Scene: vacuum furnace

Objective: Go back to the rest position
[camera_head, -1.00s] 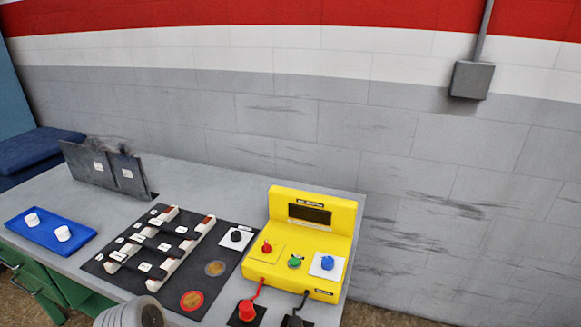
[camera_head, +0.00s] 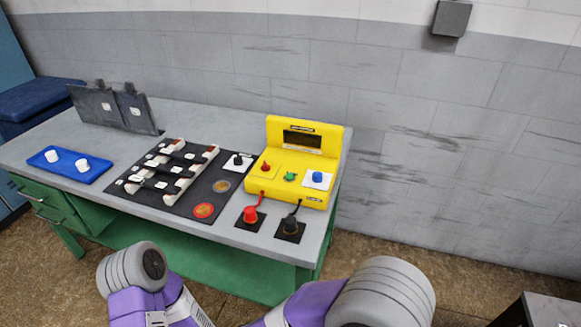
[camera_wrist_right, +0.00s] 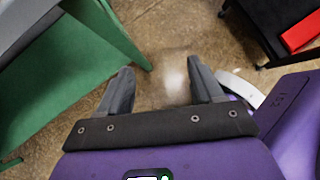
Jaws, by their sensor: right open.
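My right gripper (camera_wrist_right: 160,90) shows in the right wrist view with its two dark fingers spread apart. It is open and empty above the brown floor, beside the green bench frame. In the head view, parts of my purple and grey arms (camera_head: 150,285) show at the bottom, in front of the bench and below its top. My left gripper is not in the head view.
The bench (camera_head: 215,110) carries a yellow meter (camera_head: 300,155), a black board (camera_head: 215,190) with several small parts, a blue tray (camera_head: 70,170) with two white pieces, and dark upright plates (camera_head: 110,108). A dark-framed table (camera_head: 545,312) stands at lower right. Floor shows between.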

